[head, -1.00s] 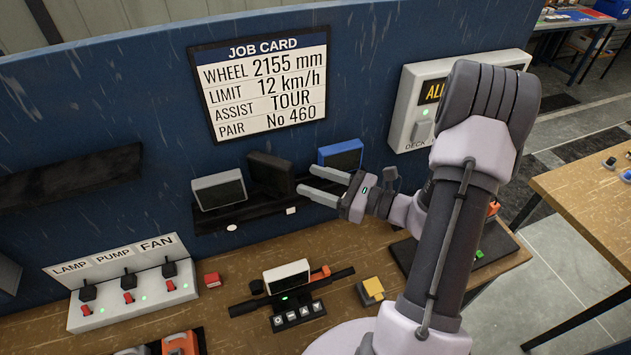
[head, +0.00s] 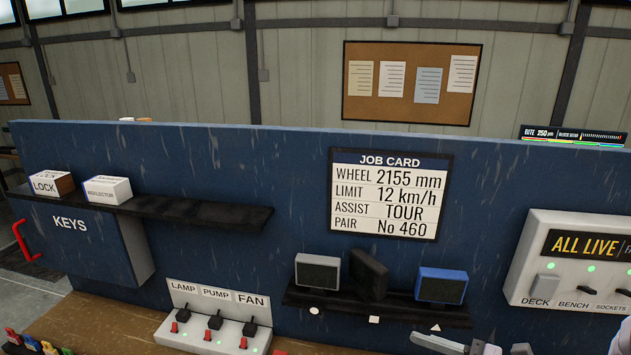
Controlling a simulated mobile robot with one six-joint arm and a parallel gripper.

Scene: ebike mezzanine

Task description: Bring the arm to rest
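My gripper (head: 437,344) is at the bottom edge of the head view, right of centre. One pale grey finger shows, pointing left. The rest of the gripper and most of my arm are cut off below the frame. I cannot see a gap between fingers or anything held. The finger appears below the small display shelf in the picture; how far it is from the blue panel I cannot tell.
A grey display (head: 317,273), a dark one (head: 369,272) and a blue one (head: 442,286) stand on the shelf. The job card (head: 391,194) hangs above. A switch box (head: 212,334) is lower left, a breaker panel (head: 570,262) right. The bench top is mostly out of view.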

